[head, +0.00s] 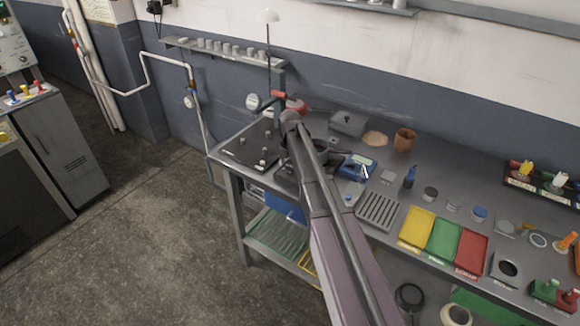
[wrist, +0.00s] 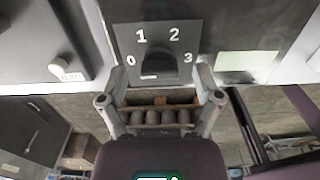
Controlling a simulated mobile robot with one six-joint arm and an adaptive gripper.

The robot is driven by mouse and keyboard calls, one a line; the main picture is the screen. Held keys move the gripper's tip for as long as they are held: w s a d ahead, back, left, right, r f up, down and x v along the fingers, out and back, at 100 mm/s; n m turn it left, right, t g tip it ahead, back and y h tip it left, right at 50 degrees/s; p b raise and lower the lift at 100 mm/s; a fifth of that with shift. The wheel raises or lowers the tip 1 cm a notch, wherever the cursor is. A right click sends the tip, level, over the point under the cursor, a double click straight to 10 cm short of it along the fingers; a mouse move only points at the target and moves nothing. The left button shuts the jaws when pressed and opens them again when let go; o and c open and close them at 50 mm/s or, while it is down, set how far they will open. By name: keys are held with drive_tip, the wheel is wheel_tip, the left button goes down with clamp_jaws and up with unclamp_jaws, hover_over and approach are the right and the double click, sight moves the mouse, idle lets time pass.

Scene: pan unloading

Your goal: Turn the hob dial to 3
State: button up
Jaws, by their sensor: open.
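The hob dial (wrist: 158,63) is a dark knob on a dark panel (wrist: 125,28) in the wrist view, with white marks 0, 1, 2 and 3 around it. A short white line shows at the knob's lower left edge; I cannot tell for sure which number it points to. My gripper (wrist: 160,84) is open, its two grey fingers spread on either side below the dial, with nothing visible between them. I cannot tell whether they touch the panel. In the head view my arm hides the dial, and my gripper cannot be made out clearly.
In the wrist view a white knob (wrist: 62,68) sits on a dark plate at the left, and a pale label (wrist: 247,64) at the right. In the head view the bench holds a blue device (head: 357,166), a slotted rack (head: 378,211) and coloured trays (head: 444,242).

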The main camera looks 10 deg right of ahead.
drive_tip(key=c, duration=1.1)
drive_tip(key=shift+c, duration=0.2)
